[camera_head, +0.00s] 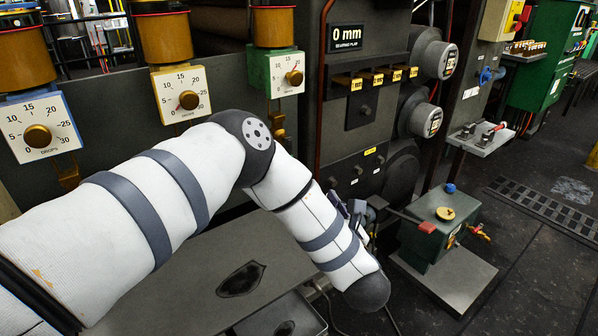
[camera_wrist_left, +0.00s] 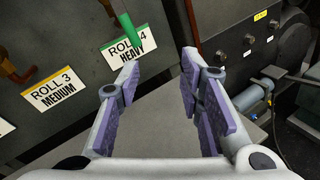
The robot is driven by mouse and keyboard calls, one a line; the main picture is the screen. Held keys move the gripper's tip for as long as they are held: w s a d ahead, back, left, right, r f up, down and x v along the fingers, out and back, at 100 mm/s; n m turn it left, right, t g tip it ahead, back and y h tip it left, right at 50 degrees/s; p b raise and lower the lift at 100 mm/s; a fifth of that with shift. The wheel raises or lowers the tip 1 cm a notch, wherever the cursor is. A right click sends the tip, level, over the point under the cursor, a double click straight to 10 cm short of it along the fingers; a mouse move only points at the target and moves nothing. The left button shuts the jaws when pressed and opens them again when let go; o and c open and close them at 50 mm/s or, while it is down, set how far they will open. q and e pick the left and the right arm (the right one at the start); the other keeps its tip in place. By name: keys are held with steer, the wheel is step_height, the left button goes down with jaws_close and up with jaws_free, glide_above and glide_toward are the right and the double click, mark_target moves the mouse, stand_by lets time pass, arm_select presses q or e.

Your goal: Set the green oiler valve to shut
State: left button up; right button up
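The green oiler (camera_head: 258,75) is on the machine wall in the head view, with an amber cup above a white dial (camera_head: 287,74). In the left wrist view a green handle (camera_wrist_left: 128,37) hangs down over the "ROLL 4 HEAVY" label (camera_wrist_left: 129,48). My left gripper (camera_wrist_left: 159,72) is open and empty, fingers apart, with the handle ahead and slightly left of them. In the head view my arm mostly hides this gripper. My right gripper is not in view.
Two more oilers, blue (camera_head: 38,125) and yellow (camera_head: 181,92), stand to the left. A control panel (camera_head: 352,135) is right of the green oiler. A green box (camera_head: 432,225) stands on the floor.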

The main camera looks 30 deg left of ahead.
arm_select(q)
steer(key=w+a+r+n+y, duration=0.1)
steer(key=w+a+n, duration=0.1)
steer(key=a, duration=0.2)
steer(key=w+a+r+n+g+y+b, duration=0.1)
steer(key=w+a+n, duration=0.1)
steer(key=a, duration=0.2)
steer(key=w+a+r+n+g+y+b, duration=0.1)
steer(key=w+a+r+n, duration=0.1)
steer(key=a, duration=0.2)
steer(key=shift+w+r+n, duration=0.1)
steer(key=shift+w+n, duration=0.2)
steer(key=shift+w, duration=0.1)
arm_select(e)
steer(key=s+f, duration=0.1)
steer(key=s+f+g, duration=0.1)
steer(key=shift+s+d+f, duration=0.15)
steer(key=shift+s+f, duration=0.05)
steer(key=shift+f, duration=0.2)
arm_select(q)
steer(key=shift+c, duration=0.3)
jaws_close()
